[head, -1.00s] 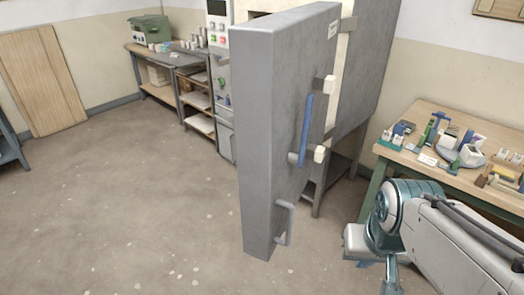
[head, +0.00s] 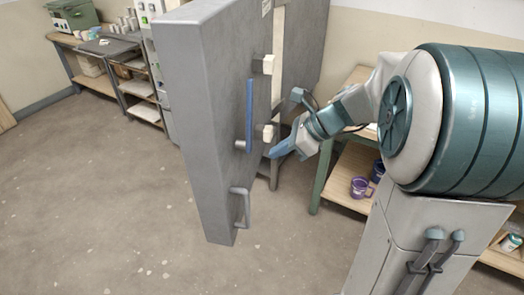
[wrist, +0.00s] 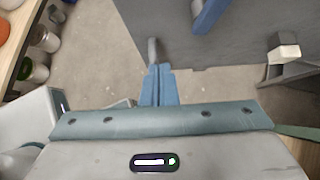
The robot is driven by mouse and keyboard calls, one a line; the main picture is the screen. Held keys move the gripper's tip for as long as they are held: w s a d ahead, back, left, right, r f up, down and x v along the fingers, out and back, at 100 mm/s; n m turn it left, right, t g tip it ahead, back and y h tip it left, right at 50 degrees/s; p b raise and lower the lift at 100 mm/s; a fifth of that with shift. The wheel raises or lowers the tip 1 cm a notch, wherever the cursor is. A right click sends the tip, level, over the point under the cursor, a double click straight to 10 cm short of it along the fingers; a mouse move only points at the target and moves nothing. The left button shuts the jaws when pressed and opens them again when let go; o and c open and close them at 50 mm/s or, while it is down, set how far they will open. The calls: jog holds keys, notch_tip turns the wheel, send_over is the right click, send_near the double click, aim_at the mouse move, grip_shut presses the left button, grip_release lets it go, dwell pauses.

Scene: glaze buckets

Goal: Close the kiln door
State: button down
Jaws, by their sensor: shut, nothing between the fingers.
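The kiln door (head: 205,110) is a thick grey slab standing open, swung out from the kiln body (head: 305,45). It carries a blue bar handle (head: 249,115) and a lower grey handle (head: 245,208). My gripper (head: 271,154) is shut and empty, just right of the door face near the lower end of the blue bar. In the wrist view its blue fingers (wrist: 158,72) are pressed together, with the door (wrist: 165,25) ahead and the blue bar (wrist: 208,14) above right. A grey post (wrist: 152,50) shows just beyond the fingertips; I cannot tell whether they touch it.
A workbench (head: 323,180) with a purple mug (head: 361,187) on its lower shelf stands behind my arm. Shelves (head: 135,85) and a side table (head: 80,70) line the back left. The floor (head: 100,190) left of the door is clear.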

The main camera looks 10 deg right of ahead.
aim_at(230, 168)
jog(key=shift+w+a+f+p, duration=0.15)
jog(key=shift+w+a+f, duration=0.4)
jog(key=shift+a+f, duration=0.8)
jog(key=shift+w+a+f+p, duration=0.15)
jog(key=shift+w+a+f, duration=0.5)
jog(key=shift+a, duration=1.25)
jog(key=shift+w+a+f+p, duration=0.15)
jog(key=shift+w+a+f, duration=0.3)
jog(key=shift+a+f, duration=0.9)
jog(key=shift+a+r, duration=0.25)
jog(key=shift+a, duration=0.1)
